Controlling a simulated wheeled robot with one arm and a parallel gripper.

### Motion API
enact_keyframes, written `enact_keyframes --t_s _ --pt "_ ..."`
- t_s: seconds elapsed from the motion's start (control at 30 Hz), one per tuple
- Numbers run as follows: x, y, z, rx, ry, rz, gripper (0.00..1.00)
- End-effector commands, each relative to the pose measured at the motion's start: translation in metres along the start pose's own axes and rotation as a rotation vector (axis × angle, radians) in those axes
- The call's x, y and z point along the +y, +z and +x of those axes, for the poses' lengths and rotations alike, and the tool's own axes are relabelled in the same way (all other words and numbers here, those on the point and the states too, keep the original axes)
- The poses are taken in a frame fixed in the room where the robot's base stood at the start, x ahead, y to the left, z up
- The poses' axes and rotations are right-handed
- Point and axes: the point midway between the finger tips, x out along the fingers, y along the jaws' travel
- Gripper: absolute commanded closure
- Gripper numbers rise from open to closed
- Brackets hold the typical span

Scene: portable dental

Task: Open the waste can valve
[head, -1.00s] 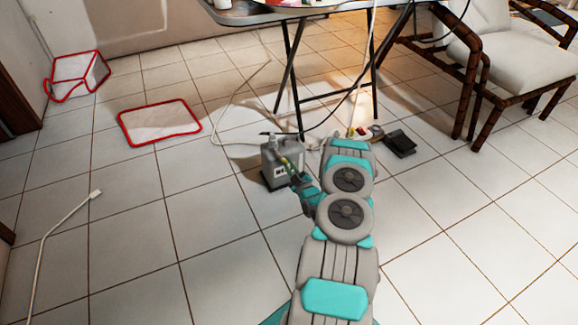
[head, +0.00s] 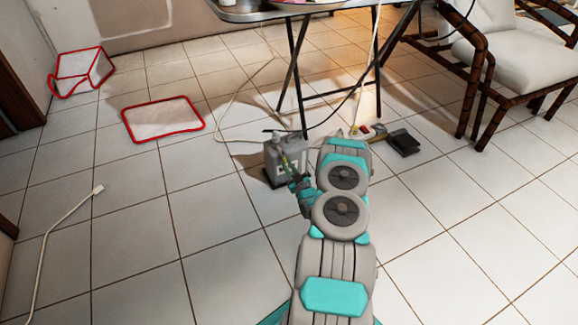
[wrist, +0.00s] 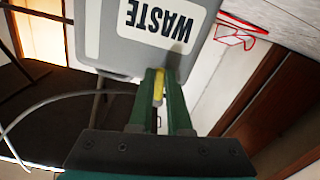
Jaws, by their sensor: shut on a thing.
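The grey waste can (head: 276,158) stands on the tiled floor by the folding table's leg, left of my arm. Its WASTE label (wrist: 152,20) shows upside down in the wrist view. My gripper (head: 295,181) is at the can's front right side. In the wrist view, the two green fingers of my gripper (wrist: 166,82) are shut on a yellow part (wrist: 158,84) at the can, which appears to be the valve. The fingers hide much of this part, and I cannot tell its exact turn.
A folding table (head: 290,14) stands behind the can. A white hose (head: 228,120) runs on the floor near it. A black foot pedal (head: 404,142) lies to the right.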

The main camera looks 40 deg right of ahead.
Motion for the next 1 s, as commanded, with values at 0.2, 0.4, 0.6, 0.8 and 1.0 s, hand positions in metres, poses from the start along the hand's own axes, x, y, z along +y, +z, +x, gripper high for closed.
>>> enact_keyframes --t_s 0.2,0.4,0.6,0.8,1.0 --pt "-0.0009 -0.0007 0.0005 0.001 0.001 0.031 1.00" --pt "-0.0011 -0.0008 0.0005 0.001 0.000 0.034 1.00" --pt "-0.0012 -0.0008 0.0006 0.001 0.000 0.033 0.77" --pt "-0.0013 -0.0004 0.0003 0.001 0.000 0.033 0.55" --pt "-0.0013 -0.0003 0.0002 0.000 0.000 0.033 0.54"
